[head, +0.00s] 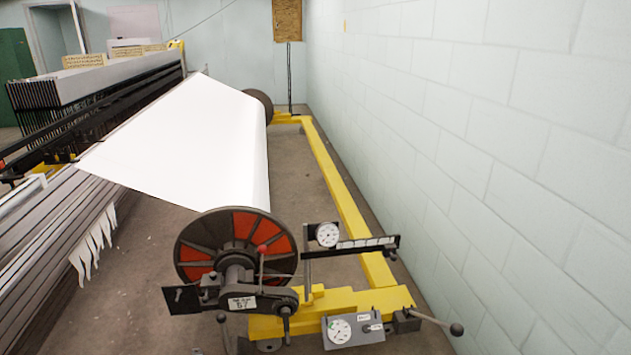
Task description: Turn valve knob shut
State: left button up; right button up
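A grey control panel (353,341) sits on the near end of the yellow frame, low in the head view. It carries a round white gauge (340,331). A small knob-like fitting (367,328) with white labels sits to the right of the gauge; it may be the valve knob, but it is too small to read its position. A lever with a dark ball end (456,329) sticks out to the right of the panel. A red ball (262,249) tops a thin lever in front of the warp roll. Neither of my grippers shows in this view.
A large roll with white sheet (215,140) and red-and-black end disc (238,245) stands behind the panel. A yellow frame beam (345,205) runs back along the pale block wall (480,140). A second gauge (327,234) sits on a raised bar. Loom machinery fills the left.

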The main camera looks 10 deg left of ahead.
aim_at(365, 329)
jog(key=i+l+u, duration=0.2)
jog(key=i, duration=0.3)
jog(key=i+l+u, duration=0.25)
jog(key=i+l, duration=0.2)
jog(key=i, duration=0.05)
